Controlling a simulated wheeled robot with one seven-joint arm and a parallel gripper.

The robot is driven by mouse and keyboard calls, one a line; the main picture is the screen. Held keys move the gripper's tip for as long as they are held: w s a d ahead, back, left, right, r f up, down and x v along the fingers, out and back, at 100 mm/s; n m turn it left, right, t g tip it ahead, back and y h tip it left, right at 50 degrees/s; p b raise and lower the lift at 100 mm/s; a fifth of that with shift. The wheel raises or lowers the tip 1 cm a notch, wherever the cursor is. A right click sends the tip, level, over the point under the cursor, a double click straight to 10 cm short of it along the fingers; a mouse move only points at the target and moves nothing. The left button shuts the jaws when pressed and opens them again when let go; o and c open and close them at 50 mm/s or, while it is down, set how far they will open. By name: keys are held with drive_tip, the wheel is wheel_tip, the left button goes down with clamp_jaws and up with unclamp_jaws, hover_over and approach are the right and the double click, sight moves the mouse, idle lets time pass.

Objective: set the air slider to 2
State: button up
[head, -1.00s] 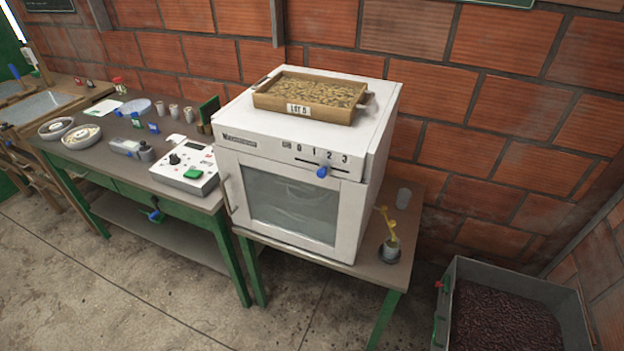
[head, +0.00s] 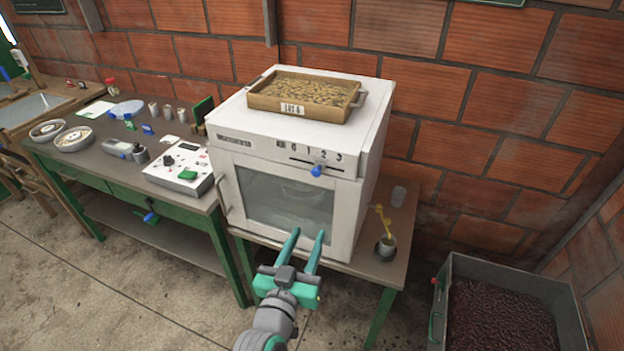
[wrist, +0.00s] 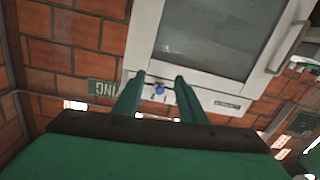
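The air slider is a blue knob (head: 317,171) on a short dark slot (head: 300,159) at the upper right of the white oven's front (head: 230,144). Marks 0, 1, 2, 3 stand above the slot. The knob appears between 1 and 2; its exact setting is hard to tell. My gripper (head: 308,232) is open and empty, in front of the oven and lower than the knob in the head view. In the wrist view the panel is upside down, and the knob (wrist: 159,91) appears between the two fingers of my gripper (wrist: 160,78), with no visible contact.
A tray of beans (head: 300,95) marked as a lot sits on the oven. A bin of dark beans (head: 500,310) is at lower right. A bench (head: 110,170) with instruments is at left.

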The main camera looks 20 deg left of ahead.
sight(316, 174)
drive_tip(key=w+a+r+m+h, duration=0.1)
drive_tip(key=w+a+r+m, duration=0.15)
drive_tip(key=r, duration=0.55)
drive_tip(key=w, duration=0.9)
drive_tip(key=shift+w+a+f, duration=0.15)
drive_tip(key=shift+w+f, duration=0.05)
drive_tip(key=shift+w, duration=0.2)
clamp_jaws()
